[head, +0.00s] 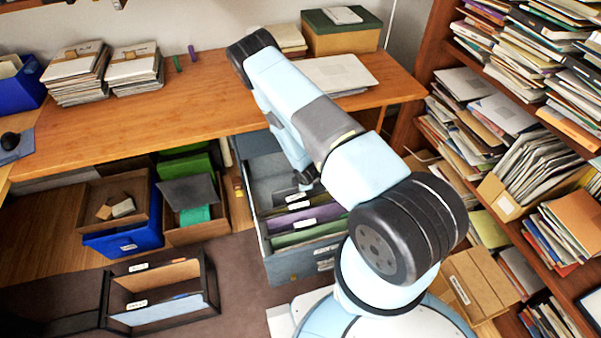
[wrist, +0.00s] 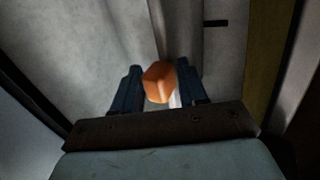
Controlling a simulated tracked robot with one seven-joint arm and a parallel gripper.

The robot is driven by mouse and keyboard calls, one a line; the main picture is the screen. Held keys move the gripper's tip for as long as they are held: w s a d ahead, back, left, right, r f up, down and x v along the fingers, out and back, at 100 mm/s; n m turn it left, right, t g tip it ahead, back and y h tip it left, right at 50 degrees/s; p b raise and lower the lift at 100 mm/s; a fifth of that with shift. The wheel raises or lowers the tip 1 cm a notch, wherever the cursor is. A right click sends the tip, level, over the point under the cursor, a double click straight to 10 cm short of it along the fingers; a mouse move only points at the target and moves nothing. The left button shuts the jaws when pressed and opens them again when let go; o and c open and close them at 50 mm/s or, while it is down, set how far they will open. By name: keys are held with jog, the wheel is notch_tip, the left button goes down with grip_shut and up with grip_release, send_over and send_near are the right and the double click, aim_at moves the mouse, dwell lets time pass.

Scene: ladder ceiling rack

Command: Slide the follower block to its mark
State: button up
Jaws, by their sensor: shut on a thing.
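In the wrist view, a small orange faceted piece (wrist: 158,82), apparently the follower block or its grip, sits between the two dark blue fingers of my gripper (wrist: 157,88). The gripper is shut on it. Pale grey plates or walls lie beyond it. A short black bar (wrist: 215,23), possibly the mark, is on a pale surface above and right of the gripper. In the head view, my gripper (head: 306,181) reaches into an open grey file drawer (head: 292,262), behind the labelled folders. The orange piece is hidden there by my arm.
Purple (head: 306,218) and green folders with white tabs stand in the drawer's front. The wooden desk (head: 190,105) is above and behind. A packed bookshelf (head: 425,65) stands right. A black frame (head: 155,290) and boxes (head: 120,200) are on the floor left.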

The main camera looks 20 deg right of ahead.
jog(key=shift+s, duration=0.55)
jog(key=o, duration=1.1)
jog(key=c, duration=0.4)
jog(key=shift+v, duration=3.5)
jog(key=shift+w, duration=0.1)
